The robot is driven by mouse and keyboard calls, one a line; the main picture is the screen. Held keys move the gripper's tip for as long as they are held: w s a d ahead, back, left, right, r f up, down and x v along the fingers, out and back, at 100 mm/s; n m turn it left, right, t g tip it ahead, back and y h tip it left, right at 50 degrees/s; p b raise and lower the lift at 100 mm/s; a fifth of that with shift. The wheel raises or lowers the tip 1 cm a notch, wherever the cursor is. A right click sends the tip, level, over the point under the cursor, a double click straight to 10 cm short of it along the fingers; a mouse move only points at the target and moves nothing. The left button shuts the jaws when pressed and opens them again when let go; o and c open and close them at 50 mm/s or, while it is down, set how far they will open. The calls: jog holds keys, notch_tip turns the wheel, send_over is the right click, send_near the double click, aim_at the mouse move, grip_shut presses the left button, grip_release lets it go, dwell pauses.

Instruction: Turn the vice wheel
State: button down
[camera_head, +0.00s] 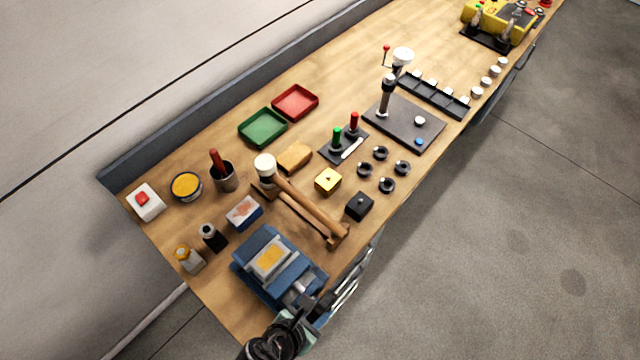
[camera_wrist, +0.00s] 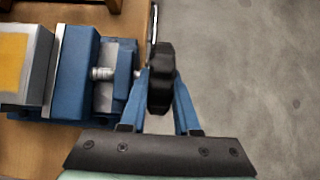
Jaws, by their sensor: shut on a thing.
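The blue vice (camera_head: 252,284) sits at the near corner of the wooden bench, with a block with a yellow top (camera_head: 270,258) between its jaws. In the wrist view the vice (camera_wrist: 78,80) is at the left, and its screw runs right to the black vice wheel (camera_wrist: 160,80). My gripper (camera_wrist: 160,78) has its two blue fingers on either side of the wheel, shut on it. In the head view my gripper (camera_head: 308,308) is at the vice's right end, and my arm largely hides the wheel there.
A hammer (camera_head: 310,208) on a wooden stand lies just behind the vice. A blue and white box (camera_head: 243,212), a dark bottle (camera_head: 213,237) and a yellow-capped bottle (camera_head: 190,260) stand to its left. The floor right of the bench is clear.

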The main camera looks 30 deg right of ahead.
jog(key=h+b, duration=0.1)
jog(key=t+h+b, duration=0.1)
jog(key=f+h+b, duration=0.1)
jog(key=shift+a+t, duration=0.25)
jog(key=shift+t, duration=0.05)
jog(key=h+b, duration=0.2)
jog(key=t+h+b, duration=0.1)
jog(key=b, duration=0.1)
jog(key=shift+f+h, duration=0.25)
jog(key=shift+h, duration=0.15)
jog(key=t+h+b, duration=0.1)
jog(key=h+b, duration=0.2)
jog(key=b, duration=0.1)
jog(key=shift+f, duration=0.1)
jog(key=shift+t+h+b, duration=0.4)
jog(key=shift+h+b, duration=0.5)
jog(key=shift+b, duration=0.05)
jog(key=shift+r, duration=0.2)
jog(key=c, duration=0.9)
grip_release()
jog(key=shift+s, duration=0.1)
